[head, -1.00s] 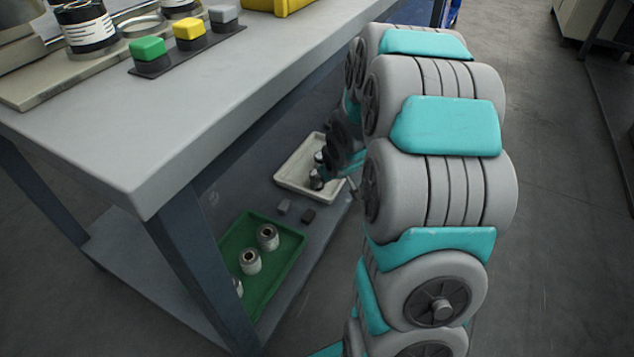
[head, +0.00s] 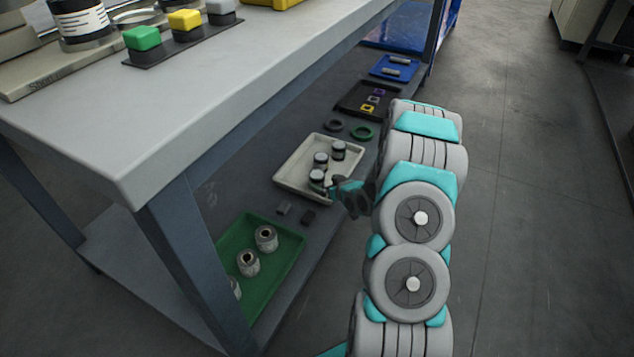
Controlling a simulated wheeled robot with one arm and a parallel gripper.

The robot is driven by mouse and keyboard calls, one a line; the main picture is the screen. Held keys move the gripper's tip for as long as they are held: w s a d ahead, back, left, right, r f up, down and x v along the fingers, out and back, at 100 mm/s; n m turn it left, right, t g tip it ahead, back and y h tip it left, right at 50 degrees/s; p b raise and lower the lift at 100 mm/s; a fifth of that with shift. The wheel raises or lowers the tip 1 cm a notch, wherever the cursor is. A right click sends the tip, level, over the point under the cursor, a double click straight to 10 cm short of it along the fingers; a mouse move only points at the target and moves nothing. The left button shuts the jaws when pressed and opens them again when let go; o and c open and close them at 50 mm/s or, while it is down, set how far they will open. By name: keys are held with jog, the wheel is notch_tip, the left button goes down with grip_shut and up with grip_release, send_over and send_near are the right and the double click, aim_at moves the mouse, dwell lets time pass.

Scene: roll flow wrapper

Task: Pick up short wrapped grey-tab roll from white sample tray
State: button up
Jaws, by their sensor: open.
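The white sample tray (head: 290,172) lies on the lower shelf under the workbench. Several short rolls with dark tops and pale sides stand in it: one at the back right (head: 338,150), one near the middle (head: 320,160) and one at the front right (head: 317,178). Their tab colours are too small to tell. My gripper (head: 332,188) is at the tray's front right edge, open, right beside the front roll. I cannot tell whether its fingers touch or straddle that roll.
A green tray (head: 285,265) with several rolls stands nearer on the shelf. Dark and green rings (head: 362,132), a black tray (head: 365,112) and a blue tray (head: 385,72) lie farther back. The bench top (head: 190,110) overhangs the shelf.

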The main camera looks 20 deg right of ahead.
aim_at(317, 179)
jog(key=x, duration=0.5)
jog(key=shift+w+a+f+b, duration=0.15)
jog(key=shift+w+a+b, duration=0.1)
jog(key=shift+a+b, duration=0.1)
jog(key=shift+c, duration=0.2)
jog(key=c, duration=1.5)
